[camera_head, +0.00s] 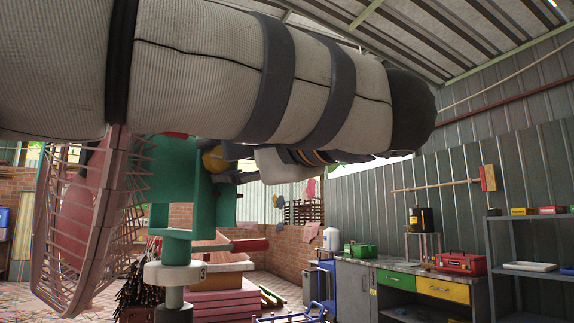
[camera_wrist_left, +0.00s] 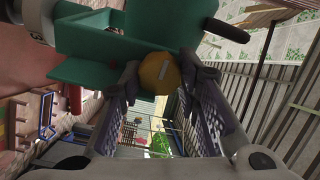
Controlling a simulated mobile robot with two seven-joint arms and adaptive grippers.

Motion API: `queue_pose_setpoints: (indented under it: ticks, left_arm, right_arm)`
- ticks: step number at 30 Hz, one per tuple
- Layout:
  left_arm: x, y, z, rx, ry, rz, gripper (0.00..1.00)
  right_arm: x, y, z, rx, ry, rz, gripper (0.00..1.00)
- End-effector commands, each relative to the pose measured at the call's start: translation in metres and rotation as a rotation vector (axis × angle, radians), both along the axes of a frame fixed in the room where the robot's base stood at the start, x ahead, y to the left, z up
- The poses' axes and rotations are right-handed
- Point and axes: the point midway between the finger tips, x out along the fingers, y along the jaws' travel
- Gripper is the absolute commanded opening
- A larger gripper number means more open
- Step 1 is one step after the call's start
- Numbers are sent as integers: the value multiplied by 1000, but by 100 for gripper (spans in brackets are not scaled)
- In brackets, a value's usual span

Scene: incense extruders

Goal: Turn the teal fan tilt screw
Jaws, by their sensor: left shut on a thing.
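The teal fan stands at the left of the head view, with its teal body (camera_head: 174,190) behind a pinkish wire cage (camera_head: 75,225). A round yellow tilt screw (camera_head: 213,160) is on the body's right side, partly hidden by my arm. In the left wrist view the yellow screw (camera_wrist_left: 158,73) shows a pale slot mark and sits against the teal body (camera_wrist_left: 120,35). My left gripper (camera_wrist_left: 162,80) has one finger on each side of the screw and is shut on it. In the head view my left gripper (camera_head: 224,166) is partly covered by its own arm. My right gripper is not seen.
A pale collar (camera_head: 174,273) marked 3 is on the fan's post. Stacked pink slabs (camera_head: 222,297) lie behind it. A workbench (camera_head: 400,275) with a red toolbox (camera_head: 461,263) and a grey shelf (camera_head: 530,222) stand at the right. My left arm fills the upper left.

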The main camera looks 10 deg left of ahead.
Motion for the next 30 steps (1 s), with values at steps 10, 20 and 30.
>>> queue_pose_setpoints:
  ticks: [10, 20, 30]
  left_arm:
    - [0, 1, 2, -74, -119, 0, 2]
    - [0, 1, 2, -89, -144, 0, 2]
    - [0, 1, 2, -89, -143, 0, 48]
  right_arm:
    - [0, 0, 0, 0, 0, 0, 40]
    - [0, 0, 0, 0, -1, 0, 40]
    - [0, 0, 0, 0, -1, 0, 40]
